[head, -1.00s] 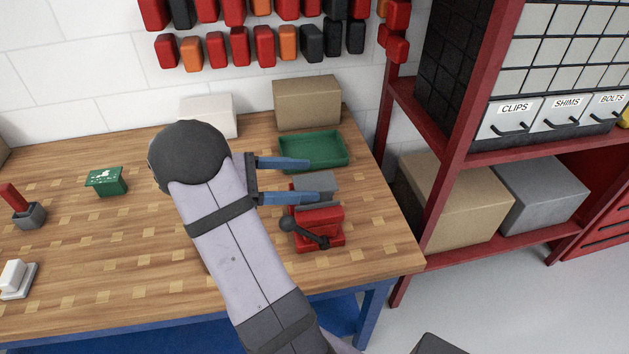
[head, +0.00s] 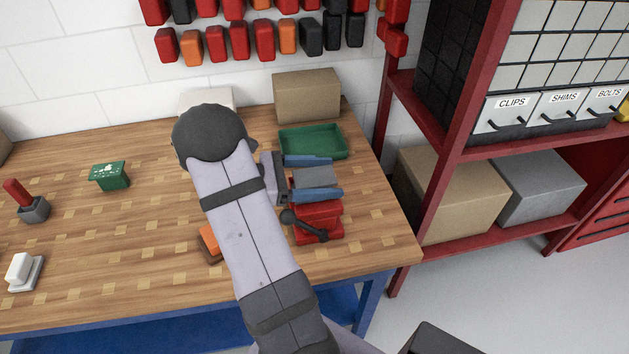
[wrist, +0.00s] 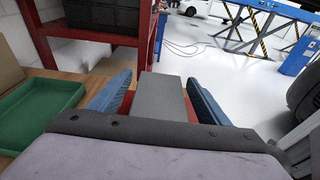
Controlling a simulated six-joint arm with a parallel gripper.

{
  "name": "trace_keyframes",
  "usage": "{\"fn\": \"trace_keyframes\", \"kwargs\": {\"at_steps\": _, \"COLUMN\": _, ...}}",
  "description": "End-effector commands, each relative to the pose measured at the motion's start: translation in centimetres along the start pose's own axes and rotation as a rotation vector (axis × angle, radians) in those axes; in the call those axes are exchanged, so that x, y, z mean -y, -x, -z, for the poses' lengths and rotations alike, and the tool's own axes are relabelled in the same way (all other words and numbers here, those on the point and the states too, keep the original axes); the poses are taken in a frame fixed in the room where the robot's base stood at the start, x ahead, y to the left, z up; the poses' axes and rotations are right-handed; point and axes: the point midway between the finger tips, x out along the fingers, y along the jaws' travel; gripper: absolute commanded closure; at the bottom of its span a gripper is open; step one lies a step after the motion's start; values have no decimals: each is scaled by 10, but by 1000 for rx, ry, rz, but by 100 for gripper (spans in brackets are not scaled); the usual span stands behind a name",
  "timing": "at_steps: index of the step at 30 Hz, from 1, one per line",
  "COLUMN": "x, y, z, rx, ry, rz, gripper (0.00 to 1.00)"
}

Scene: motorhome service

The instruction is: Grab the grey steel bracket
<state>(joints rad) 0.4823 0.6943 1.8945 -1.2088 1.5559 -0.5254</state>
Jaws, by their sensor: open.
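The grey steel bracket (head: 315,177) shows as a flat grey plate at the red vise (head: 318,221), near the bench's right side. In the wrist view the bracket (wrist: 160,101) lies between the two blue fingers, with some red of the vise beside it. My gripper (head: 315,177) is open, one finger on the far side of the bracket and one on the near side. In the wrist view my gripper (wrist: 163,90) has a gap on each side of the bracket. The bracket's lower part is hidden.
A green tray (head: 313,142) lies just behind the gripper, with a cardboard box (head: 307,97) behind it. An orange and brown object (head: 209,243) lies partly behind my arm. The red shelf (head: 455,145) stands to the right.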

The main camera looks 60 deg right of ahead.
Motion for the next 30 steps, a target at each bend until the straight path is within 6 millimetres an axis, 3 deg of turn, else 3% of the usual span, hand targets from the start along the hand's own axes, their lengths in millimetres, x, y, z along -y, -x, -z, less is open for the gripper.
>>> {"fn": "trace_keyframes", "kwargs": {"at_steps": 4, "x": 0, "y": -14, "z": -1, "rx": 0, "ry": 1, "rz": 1, "gripper": 30}}
{"fn": "trace_keyframes", "kwargs": {"at_steps": 13, "x": 0, "y": -16, "z": 0, "rx": 0, "ry": -1, "rz": -1, "gripper": 30}}
{"fn": "trace_keyframes", "kwargs": {"at_steps": 18, "x": 0, "y": -16, "z": 0, "rx": 0, "ry": 0, "rz": -1, "gripper": 70}}
{"fn": "trace_keyframes", "kwargs": {"at_steps": 20, "x": 0, "y": -16, "z": 0, "rx": 0, "ry": 0, "rz": -1, "gripper": 82}}
{"fn": "trace_keyframes", "kwargs": {"at_steps": 30, "x": 0, "y": -16, "z": -3, "rx": 1, "ry": -2, "rz": -1, "gripper": 82}}
